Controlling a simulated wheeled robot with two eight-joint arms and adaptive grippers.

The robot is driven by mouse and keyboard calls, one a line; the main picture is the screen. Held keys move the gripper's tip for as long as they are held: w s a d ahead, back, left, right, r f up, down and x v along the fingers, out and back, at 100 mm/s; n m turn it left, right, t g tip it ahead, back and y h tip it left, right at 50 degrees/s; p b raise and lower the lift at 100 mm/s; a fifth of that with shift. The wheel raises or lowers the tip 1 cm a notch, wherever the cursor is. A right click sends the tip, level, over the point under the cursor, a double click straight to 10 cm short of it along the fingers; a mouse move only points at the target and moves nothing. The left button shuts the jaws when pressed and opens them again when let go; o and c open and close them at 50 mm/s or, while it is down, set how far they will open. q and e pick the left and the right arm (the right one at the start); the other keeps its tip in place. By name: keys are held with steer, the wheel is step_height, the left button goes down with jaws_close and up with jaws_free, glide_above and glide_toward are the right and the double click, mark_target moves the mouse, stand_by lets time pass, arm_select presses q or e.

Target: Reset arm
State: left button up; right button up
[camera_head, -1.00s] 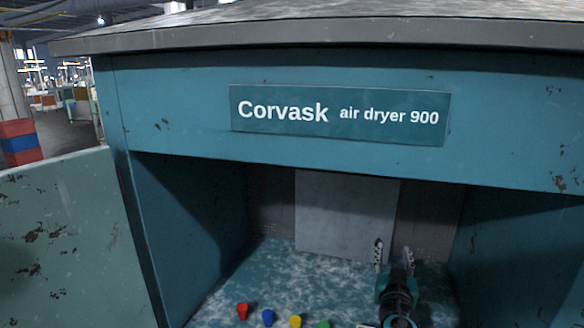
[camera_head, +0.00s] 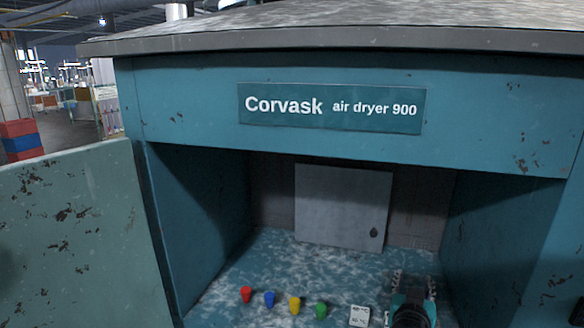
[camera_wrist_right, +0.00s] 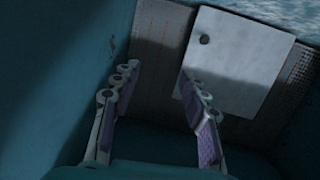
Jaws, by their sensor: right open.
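My right gripper (camera_head: 413,283) is inside the lower right of the teal cabinet, over its mottled floor, seen from behind and partly hidden by my own wrist. In the right wrist view its two fingers with purple pads (camera_wrist_right: 158,76) stand apart with nothing between them. Past the fingertips is a pale grey panel (camera_wrist_right: 240,60) with a dark round spot. The same panel (camera_head: 340,205) stands against the back wall in the head view. My left gripper is not in view.
The cabinet (camera_head: 190,100) is labelled Corvask air dryer 900. Red (camera_head: 246,294), blue (camera_head: 270,299), yellow (camera_head: 295,305) and green (camera_head: 321,310) small pieces stand in a row on its floor, left of a white block (camera_head: 359,315). A teal door (camera_head: 75,235) stands open at left.

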steer(key=s+a+f+n+g+y, duration=0.1)
steer(key=s+a+f+g+y, duration=0.1)
steer(key=s+a+f, duration=0.35)
steer(key=s+a+f+n+g+y+b, duration=0.1)
steer(key=s+a+f+n+g+y, duration=0.15)
steer(key=s+f, duration=0.45)
steer(key=s+a+f+n+g+y, duration=0.1)
steer(key=s+a+f+g+y, duration=0.2)
steer(key=s, duration=0.5)
step_height(320, 180, down, 28)
steer(key=b, duration=2.7)
steer(key=shift+w+d+h, duration=0.2)
steer(key=shift+w+h, duration=0.15)
steer(key=shift+h, duration=0.1)
steer(key=shift+r, duration=0.1)
